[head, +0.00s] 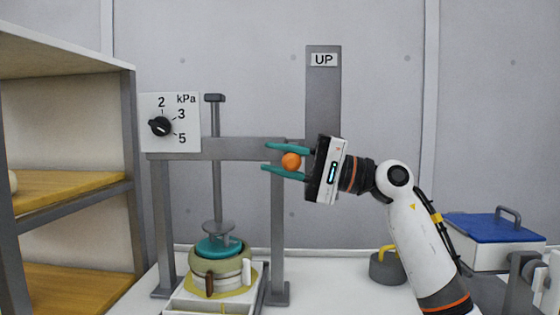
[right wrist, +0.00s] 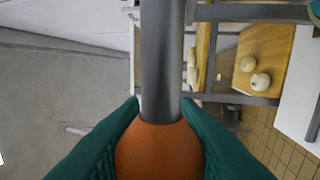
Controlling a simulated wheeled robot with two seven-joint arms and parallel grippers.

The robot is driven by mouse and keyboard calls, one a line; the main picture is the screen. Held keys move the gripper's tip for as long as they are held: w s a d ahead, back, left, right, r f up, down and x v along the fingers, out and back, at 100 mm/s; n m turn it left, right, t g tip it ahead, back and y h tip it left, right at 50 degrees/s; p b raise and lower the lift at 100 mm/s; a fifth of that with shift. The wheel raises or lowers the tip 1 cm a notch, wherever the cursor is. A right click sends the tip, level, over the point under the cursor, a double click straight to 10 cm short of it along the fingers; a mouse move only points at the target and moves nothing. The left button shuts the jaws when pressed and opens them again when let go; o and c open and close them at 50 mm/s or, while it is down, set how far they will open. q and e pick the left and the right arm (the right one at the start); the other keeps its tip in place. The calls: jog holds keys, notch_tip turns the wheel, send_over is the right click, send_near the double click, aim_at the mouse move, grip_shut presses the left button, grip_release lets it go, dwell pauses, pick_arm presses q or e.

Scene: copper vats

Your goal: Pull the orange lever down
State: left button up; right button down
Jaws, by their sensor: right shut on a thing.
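The orange lever knob (head: 291,161) is in the middle of the head view, at the press frame's right post, below an "UP" plate (head: 324,60). My right gripper (head: 284,160) comes in from the right with its teal fingers above and below the knob. In the right wrist view, the orange knob (right wrist: 160,150) sits between the two teal fingers, which touch its sides. A grey lever rod (right wrist: 162,60) runs from the knob. The gripper is shut on the knob. My left gripper is not in view.
A press with a grey crossbar (head: 225,149) stands over a round vessel (head: 220,265) on a white table. A kPa dial (head: 160,126) is at its left. A shelf (head: 70,190) stands far left. A blue-lidded box (head: 492,228) and a grey weight (head: 386,268) are right.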

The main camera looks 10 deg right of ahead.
jog(key=shift+a+f, duration=0.15)
jog(key=shift+f, duration=0.15)
jog(key=c, duration=1.5)
grip_release()
jog(key=o, duration=0.4)
jog(key=shift+r, duration=0.1)
jog(key=shift+s+d, duration=0.1)
jog(key=shift+d, duration=0.45)
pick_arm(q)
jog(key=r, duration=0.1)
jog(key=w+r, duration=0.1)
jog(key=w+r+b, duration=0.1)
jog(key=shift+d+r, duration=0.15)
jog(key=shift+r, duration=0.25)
pick_arm(e)
jog(key=v, duration=1.1)
